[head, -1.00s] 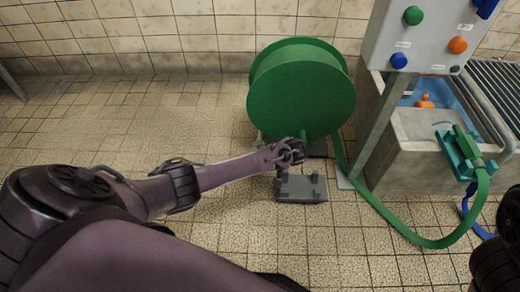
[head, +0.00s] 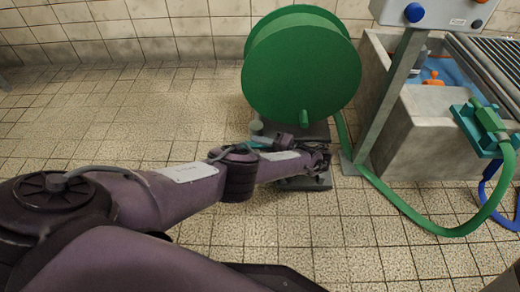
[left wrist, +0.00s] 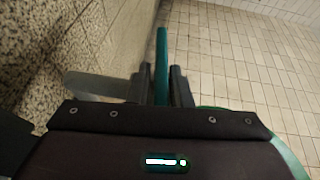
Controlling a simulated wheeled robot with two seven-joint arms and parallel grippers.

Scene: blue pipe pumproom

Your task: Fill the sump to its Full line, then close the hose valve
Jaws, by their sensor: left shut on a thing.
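The concrete sump (head: 425,125) stands at the right with blue water (head: 445,72) and an orange float (head: 434,78) in it; I cannot make out a Full line. A green hose (head: 410,222) loops over the floor to a green fitting (head: 490,120) in a teal bracket on the sump's rim; I cannot tell the valve's setting. My left gripper (head: 322,158) is low in front of the green reel (head: 300,75). In the left wrist view its fingers (left wrist: 161,88) are shut on a slim green bar (left wrist: 161,50); I cannot tell what it belongs to. My right gripper is out of view.
A grey panel (head: 440,12) with a blue button (head: 414,12) stands on a post beside the sump. A blue hose (head: 490,190) hangs at the right edge. The tiled floor at left is clear.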

